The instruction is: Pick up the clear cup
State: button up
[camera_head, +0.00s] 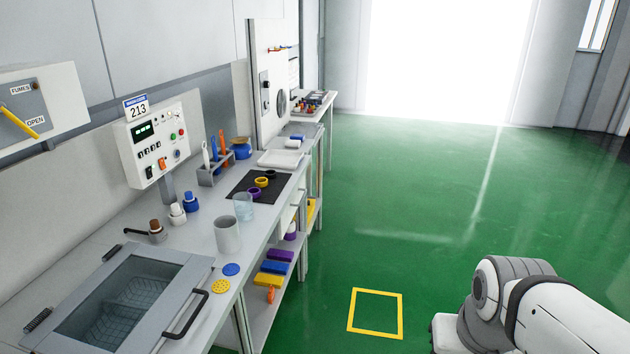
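The clear cup (244,206) stands upright on the workbench (200,240), near its front edge. It is a see-through, slightly bluish cup. It stands just behind a grey-white cylinder (227,236) and beside a dark mat (240,184). My arm shows at the lower right, over the green floor and well apart from the bench. My gripper cannot be made out in this view.
A lidded basin with a dark handle (199,312) fills the near bench end. Yellow and blue discs (231,269) lie by the edge. Bottles (190,202), a grey rack (215,172) and a white tray (281,159) stand farther along. The green floor (410,210) is clear.

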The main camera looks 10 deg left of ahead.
aim_at(244, 207)
jog(key=z, duration=0.05)
jog(key=i, duration=1.35)
jog(key=u, duration=0.7)
jog(key=k, duration=0.75)
jog(key=u, duration=0.15)
jog(key=i, duration=0.85)
jog(key=z, duration=0.1)
